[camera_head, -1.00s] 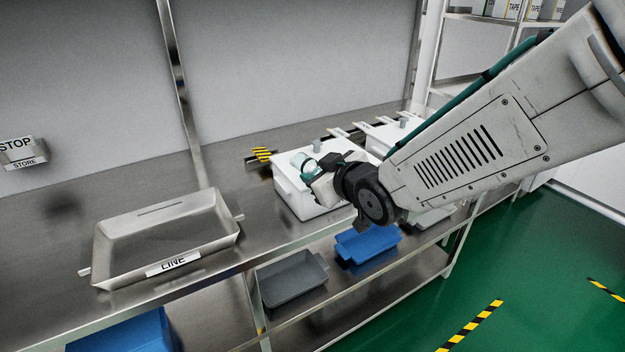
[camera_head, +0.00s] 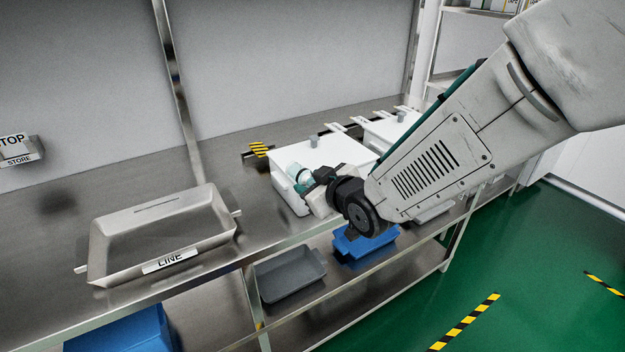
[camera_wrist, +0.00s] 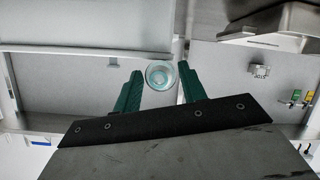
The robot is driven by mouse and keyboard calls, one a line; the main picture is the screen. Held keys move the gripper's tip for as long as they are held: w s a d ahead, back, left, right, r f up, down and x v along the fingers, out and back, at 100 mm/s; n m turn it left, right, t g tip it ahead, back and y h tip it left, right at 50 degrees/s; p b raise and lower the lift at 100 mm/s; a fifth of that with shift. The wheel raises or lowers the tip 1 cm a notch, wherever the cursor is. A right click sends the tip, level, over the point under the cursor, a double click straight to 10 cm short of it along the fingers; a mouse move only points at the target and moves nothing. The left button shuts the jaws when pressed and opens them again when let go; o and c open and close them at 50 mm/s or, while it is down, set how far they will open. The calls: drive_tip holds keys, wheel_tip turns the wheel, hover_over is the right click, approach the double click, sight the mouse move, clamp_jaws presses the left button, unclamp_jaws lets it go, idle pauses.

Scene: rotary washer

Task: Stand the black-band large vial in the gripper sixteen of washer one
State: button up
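My gripper (camera_head: 302,184) is at the front left of the nearer white washer box (camera_head: 283,190) in the head view, with its green fingers around a pale, glassy vial (camera_head: 297,171). In the wrist view my gripper (camera_wrist: 160,76) shows both green fingers, with the vial (camera_wrist: 159,73) end-on between their tips. The vial's black band cannot be made out. A second white box (camera_head: 388,131) stands behind and to the right of the first. Both have flat white tops with a small grey knob; numbered places cannot be read.
A metal tray (camera_head: 112,262) labelled LINE stands on the steel bench at left. A yellow-and-black striped piece (camera_head: 259,149) is behind the nearer box. Grey (camera_head: 289,281) and blue (camera_head: 365,247) bins are on the lower shelf. The bench between tray and box is clear.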

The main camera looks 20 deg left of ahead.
drive_tip(key=shift+o, duration=0.9)
drive_tip(key=shift+r, duration=0.15)
drive_tip(key=shift+r, duration=0.25)
drive_tip(key=v, duration=1.2)
drive_tip(key=shift+r, duration=0.2)
